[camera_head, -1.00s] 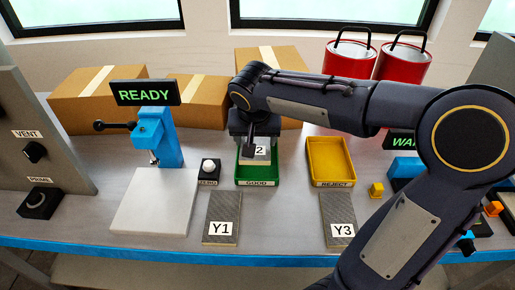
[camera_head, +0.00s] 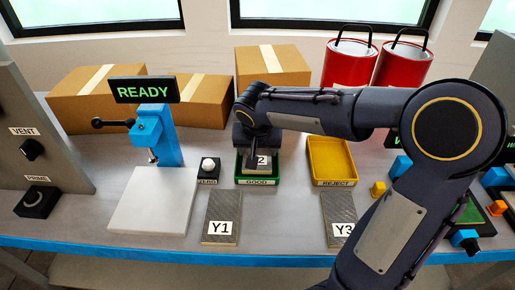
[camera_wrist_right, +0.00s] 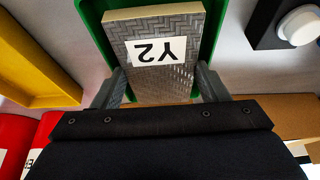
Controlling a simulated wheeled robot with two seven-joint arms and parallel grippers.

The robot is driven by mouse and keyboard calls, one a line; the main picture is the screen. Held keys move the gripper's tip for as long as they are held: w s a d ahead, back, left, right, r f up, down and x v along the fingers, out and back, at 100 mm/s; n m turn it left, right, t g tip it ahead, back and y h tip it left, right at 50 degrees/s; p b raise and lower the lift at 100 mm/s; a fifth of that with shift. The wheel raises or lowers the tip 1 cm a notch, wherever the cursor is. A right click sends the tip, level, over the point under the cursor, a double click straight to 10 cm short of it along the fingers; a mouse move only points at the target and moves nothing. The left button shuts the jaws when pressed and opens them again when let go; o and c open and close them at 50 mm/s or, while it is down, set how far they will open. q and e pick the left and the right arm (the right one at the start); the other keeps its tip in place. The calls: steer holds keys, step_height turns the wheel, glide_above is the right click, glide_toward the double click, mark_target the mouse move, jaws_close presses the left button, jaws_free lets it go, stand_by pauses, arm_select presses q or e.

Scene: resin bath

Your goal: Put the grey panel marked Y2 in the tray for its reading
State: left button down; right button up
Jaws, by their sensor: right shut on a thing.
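The grey panel marked Y2 (camera_wrist_right: 162,50) is between the fingers of my right gripper (camera_wrist_right: 162,85), which is shut on it. In the head view the panel (camera_head: 262,162) is partly hidden by the gripper, and only the "2" of its label shows. It is at the green tray labelled GOOD (camera_head: 257,182); the tray's green wall (camera_wrist_right: 97,25) shows around it in the wrist view. I cannot tell whether the panel touches the tray floor. The yellow tray labelled REJECT (camera_head: 331,183) is empty to the right. My left gripper is not in view.
Panels Y1 (camera_head: 222,215) and Y3 (camera_head: 339,213) lie in front of the trays. A blue tester (camera_head: 165,140) with a READY display (camera_head: 145,90) and a white plate stands left. A black button box (camera_head: 208,172) is beside the green tray. Boxes and red cans stand behind.

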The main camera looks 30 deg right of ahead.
steer(key=shift+f, duration=0.3)
steer(key=o, duration=1.1)
steer(key=shift+r, duration=0.4)
steer(key=shift+w+r+p, duration=0.1)
steer(key=shift+r+p, duration=0.4)
steer(key=shift+p, duration=0.3)
steer(key=s+v, duration=0.1)
steer(key=v, duration=1)
steer(key=s+a+f+n+y, duration=0.1)
steer(key=s+f+y, duration=0.1)
steer(key=s, duration=0.3)
steer(key=s+a+f+n+t+y, duration=0.1)
steer(key=s+a+f+n+y, duration=0.1)
steer(key=s+f, duration=0.2)
steer(key=s+a+f+n+y, duration=0.1)
steer(key=s+f, duration=0.2)
steer(key=s, duration=0.5)
steer(key=shift+s+a+t+y+p, duration=0.2)
steer(key=shift+a+t+y+p, duration=0.1)
steer(key=shift+t+y+p, duration=0.1)
steer(key=shift+s+a+f+n, duration=0.2)
steer(key=shift+a+n, duration=0.05)
steer(key=shift+n, duration=0.15)
